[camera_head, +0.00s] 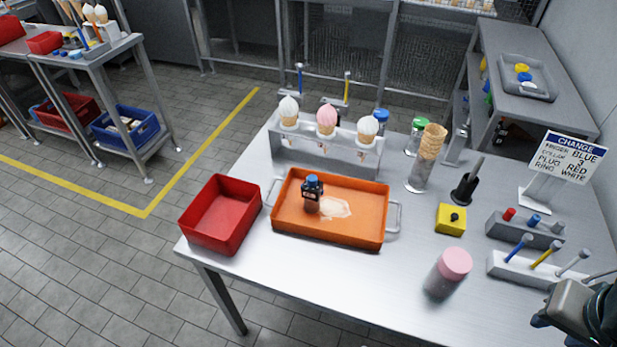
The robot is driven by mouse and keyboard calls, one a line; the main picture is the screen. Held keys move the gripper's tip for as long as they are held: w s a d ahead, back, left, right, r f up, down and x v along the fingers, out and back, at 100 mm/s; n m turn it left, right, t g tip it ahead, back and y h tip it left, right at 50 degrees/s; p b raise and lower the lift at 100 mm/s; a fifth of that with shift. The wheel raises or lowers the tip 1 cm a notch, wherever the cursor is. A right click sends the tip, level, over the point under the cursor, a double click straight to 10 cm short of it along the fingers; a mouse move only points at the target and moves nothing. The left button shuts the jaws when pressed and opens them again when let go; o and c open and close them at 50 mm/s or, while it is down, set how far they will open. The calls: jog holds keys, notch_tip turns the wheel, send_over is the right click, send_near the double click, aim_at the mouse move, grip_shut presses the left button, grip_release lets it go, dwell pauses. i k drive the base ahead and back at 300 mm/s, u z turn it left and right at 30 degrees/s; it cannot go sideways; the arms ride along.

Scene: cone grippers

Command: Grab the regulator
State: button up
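No part is labelled as the regulator, so I cannot tell for certain which it is. A small dark block with a blue top (312,193) stands upright in the orange tray (281,225), beside a pale spill. A yellow box with a black knob (451,220) sits on the grey table, right of the tray. My gripper (549,322) is partly in view at the bottom right corner, far from the tray and nearer the yellow box. Its fingers are cut off or unclear, so I cannot tell whether it is open.
A red bin (222,214) stands left of the tray. A rack of ice cream cones (326,146) is behind it. A pink-lidded jar (449,273), cone dispenser (424,160), peg blocks (538,268) and sign (566,158) occupy the right side. The table's front middle is clear.

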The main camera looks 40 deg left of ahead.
aim_at(311, 197)
jog(key=u, duration=1.75)
jog(key=k, duration=0.5)
jog(key=u, duration=0.95)
jog(key=i, duration=1.05)
jog(key=z, duration=1.45)
